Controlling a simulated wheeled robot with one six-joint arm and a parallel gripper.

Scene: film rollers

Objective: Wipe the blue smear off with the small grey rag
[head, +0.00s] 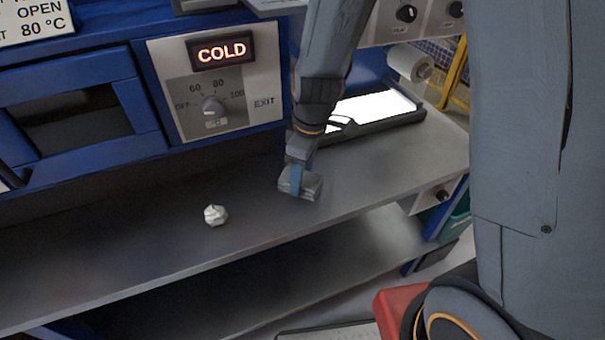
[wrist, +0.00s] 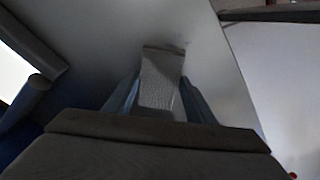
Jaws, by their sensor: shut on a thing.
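My gripper (head: 297,183) is shut on the small grey rag (head: 312,186), low over the right part of the grey counter (head: 150,245). In the wrist view the rag (wrist: 161,80) sticks out between the two blue-grey fingers of my gripper (wrist: 160,100). The rag is at or just above the counter; I cannot tell whether it touches. I see no clear blue smear in the head view. A faint bluish mark shows just past the rag's far right corner in the wrist view, too small to be sure of.
A crumpled white ball (head: 215,215) lies on the counter left of my gripper. A bright light panel (head: 372,107) with a dark frame is behind on the right. A knob panel (head: 215,90) reading COLD is at the back. A lower shelf (head: 250,285) runs beneath the counter's front edge.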

